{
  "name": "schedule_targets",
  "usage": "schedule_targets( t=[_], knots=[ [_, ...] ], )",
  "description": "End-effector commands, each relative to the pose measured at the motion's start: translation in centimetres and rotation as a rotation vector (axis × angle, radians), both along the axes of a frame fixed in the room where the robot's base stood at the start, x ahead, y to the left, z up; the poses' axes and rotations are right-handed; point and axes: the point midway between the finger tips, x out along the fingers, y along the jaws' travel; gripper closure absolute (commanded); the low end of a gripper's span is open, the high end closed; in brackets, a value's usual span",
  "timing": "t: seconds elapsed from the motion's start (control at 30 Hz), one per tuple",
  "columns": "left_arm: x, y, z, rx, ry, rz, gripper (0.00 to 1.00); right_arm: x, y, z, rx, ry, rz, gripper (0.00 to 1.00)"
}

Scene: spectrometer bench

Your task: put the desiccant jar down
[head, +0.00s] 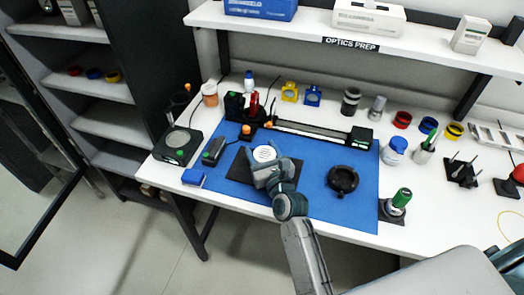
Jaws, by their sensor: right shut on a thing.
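The desiccant jar appears to be the thing with a round white, slotted top (264,153). My right gripper (264,166) is shut on it, over a dark square mat (238,166) on the blue work mat. The gripper and wrist hide the jar's lower side, so I cannot tell whether it touches the dark mat. My left gripper is not in view.
A grey box with a round dial (177,146), a small dark device (214,151) and a blue block (193,177) are to the left. A black ring (342,180) lies to the right. A long rail (310,134) stands behind.

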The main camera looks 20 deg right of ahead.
Motion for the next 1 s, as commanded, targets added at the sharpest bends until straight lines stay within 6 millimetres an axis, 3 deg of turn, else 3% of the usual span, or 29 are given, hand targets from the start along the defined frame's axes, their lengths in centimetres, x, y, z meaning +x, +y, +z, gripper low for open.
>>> schedule_targets(
  t=[0.33,0.37,0.47,0.8,1.0],
  knots=[
    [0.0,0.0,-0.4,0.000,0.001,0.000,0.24,0.0,0.0,-0.7,-0.001,-0.001,0.000,0.71],
    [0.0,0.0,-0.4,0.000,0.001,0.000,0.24,0.0,0.0,-0.7,-0.001,-0.001,0.000,0.40],
    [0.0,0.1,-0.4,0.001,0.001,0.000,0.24,0.0,0.0,-0.7,-0.001,0.000,0.000,0.20],
    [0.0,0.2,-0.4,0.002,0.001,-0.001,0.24,-0.3,0.0,-0.8,0.000,0.002,0.000,0.20],
    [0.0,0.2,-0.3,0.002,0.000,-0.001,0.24,-3.0,-0.2,-0.8,0.002,0.003,-0.001,0.20]
  ],
)
